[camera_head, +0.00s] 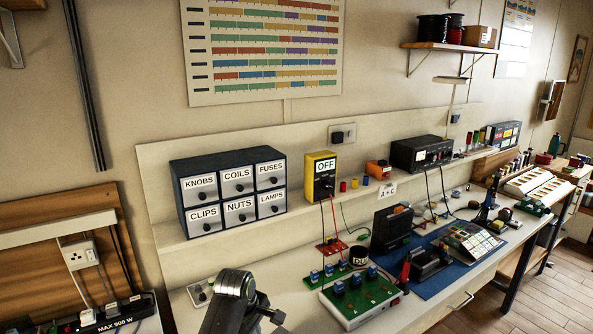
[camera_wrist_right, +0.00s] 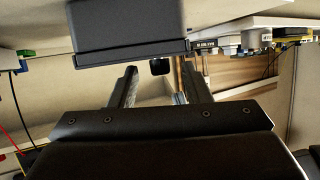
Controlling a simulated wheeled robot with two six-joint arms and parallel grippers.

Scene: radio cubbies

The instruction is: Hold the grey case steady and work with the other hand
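A dark grey-blue case of drawers (camera_head: 229,189) stands on the shelf, with several light grey labelled fronts and black knobs; its drawers look shut. A smaller dark grey case (camera_head: 391,229) stands on the bench. I cannot tell which of the two is the grey case. My right gripper (camera_wrist_right: 158,78) is open in the right wrist view, its two fingers spread apart with nothing seen between them. A dark box (camera_wrist_right: 128,32) is close by the fingertips there; whether they touch it is unclear. My left gripper is not seen.
One of my arm links stands at the bottom of the head view. A yellow meter marked OFF (camera_head: 321,177) has leads running down. A green board (camera_head: 362,297) and a blue mat (camera_head: 448,278) fill the bench to the right. A power strip (camera_head: 112,316) is at lower left.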

